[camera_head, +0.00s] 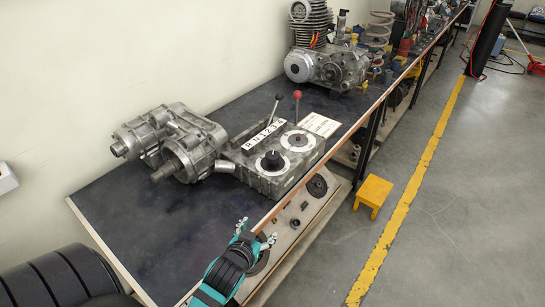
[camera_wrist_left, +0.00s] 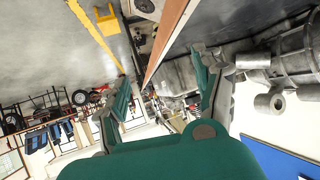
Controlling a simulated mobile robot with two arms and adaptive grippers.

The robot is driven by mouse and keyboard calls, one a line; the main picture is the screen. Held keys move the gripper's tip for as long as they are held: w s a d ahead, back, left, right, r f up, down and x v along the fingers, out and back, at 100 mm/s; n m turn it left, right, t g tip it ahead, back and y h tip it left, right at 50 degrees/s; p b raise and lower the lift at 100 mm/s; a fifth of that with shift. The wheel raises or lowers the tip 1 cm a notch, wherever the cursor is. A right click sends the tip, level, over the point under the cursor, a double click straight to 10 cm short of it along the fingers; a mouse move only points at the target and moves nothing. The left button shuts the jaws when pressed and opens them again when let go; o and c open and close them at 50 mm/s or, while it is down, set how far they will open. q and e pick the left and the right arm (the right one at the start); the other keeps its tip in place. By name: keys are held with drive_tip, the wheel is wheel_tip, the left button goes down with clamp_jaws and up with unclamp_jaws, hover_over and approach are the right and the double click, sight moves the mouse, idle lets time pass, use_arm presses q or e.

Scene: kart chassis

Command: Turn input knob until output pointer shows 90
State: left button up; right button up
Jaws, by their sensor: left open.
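A grey metal box (camera_head: 265,184) sits near the front edge of the dark bench top. On it, a black knob (camera_head: 272,157) stands on a white dial. Behind it to the right is a second white dial with a small dark reddish centre (camera_head: 299,138); it is too small to read any pointer or numbers. My left gripper (camera_head: 256,231) is open and empty in front of the box, by the bench's front edge, apart from both dials. The left wrist view shows its two green fingers spread apart (camera_wrist_left: 162,80), with no knob visible between them. My right gripper is not in view.
Two levers, one with a red ball (camera_head: 297,94), rise behind the box. A metal gearbox (camera_head: 175,142) stands to its left, an engine (camera_head: 335,65) farther back. A sign (camera_head: 320,124) lies beside the box. The bench's near left (camera_head: 150,225) is clear.

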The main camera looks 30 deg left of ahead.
sight(270, 161)
use_arm(q)
drive_tip(key=w+a+r+n+t+y, duration=0.1)
drive_tip(key=w+a+r+t+y, duration=0.1)
drive_tip(key=w+a+r+t, duration=0.4)
drive_tip(key=x, duration=1)
drive_tip(key=d+p+x, duration=0.1)
drive_tip(key=x, duration=0.5)
drive_tip(key=shift+w+f, duration=0.1)
drive_tip(key=shift+w, duration=0.2)
drive_tip(key=shift+c, duration=0.2)
drive_tip(key=c, duration=1.2)
